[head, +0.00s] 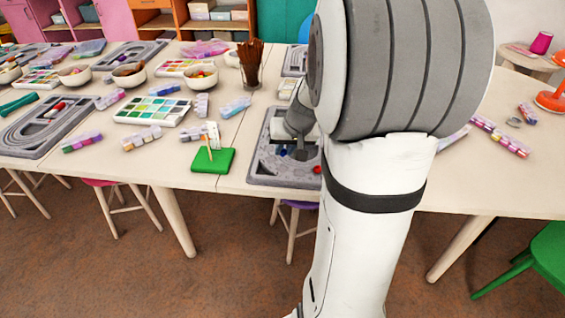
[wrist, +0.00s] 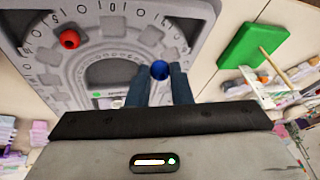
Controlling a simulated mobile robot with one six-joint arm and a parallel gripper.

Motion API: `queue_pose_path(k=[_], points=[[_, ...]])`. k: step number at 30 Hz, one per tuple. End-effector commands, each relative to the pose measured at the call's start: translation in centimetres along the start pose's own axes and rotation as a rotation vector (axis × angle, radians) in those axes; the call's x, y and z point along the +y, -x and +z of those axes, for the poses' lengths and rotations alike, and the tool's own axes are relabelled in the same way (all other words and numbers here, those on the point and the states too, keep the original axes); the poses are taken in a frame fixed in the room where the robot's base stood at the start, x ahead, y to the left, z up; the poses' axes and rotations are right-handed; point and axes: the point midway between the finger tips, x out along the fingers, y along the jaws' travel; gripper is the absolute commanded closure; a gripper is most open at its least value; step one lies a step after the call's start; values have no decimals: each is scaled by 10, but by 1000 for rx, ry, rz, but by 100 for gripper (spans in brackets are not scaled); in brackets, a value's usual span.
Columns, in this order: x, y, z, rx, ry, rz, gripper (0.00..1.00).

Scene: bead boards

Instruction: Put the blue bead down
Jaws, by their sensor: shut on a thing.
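The blue bead (wrist: 159,70) is held between the fingertips of my gripper (wrist: 160,78) in the wrist view. My gripper is shut on it, above the grey bead board (wrist: 100,72). In the head view the board (head: 260,172) lies near the table's front edge, and my gripper (head: 298,150) is over it, partly hidden by my arm. A red bead (wrist: 69,40) sits on the board, up and left of the blue bead in the wrist view. The blue bead cannot be made out in the head view. How high it is above the board is hard to tell.
A glass of brown sticks (head: 250,63), white bowls (head: 202,74) and paint palettes (head: 152,111) stand farther left and back. Bare tabletop (head: 470,180) lies right of my arm.

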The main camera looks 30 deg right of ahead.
Motion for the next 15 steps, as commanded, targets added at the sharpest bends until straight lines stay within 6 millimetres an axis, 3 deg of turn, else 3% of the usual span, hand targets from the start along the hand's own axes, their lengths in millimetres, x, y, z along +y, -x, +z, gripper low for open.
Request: queue_pose_path(k=[7, 15], points=[[7, -38, 16, -3, 0, -1, 100], [7, -41, 17, 0, 4, -1, 100]])
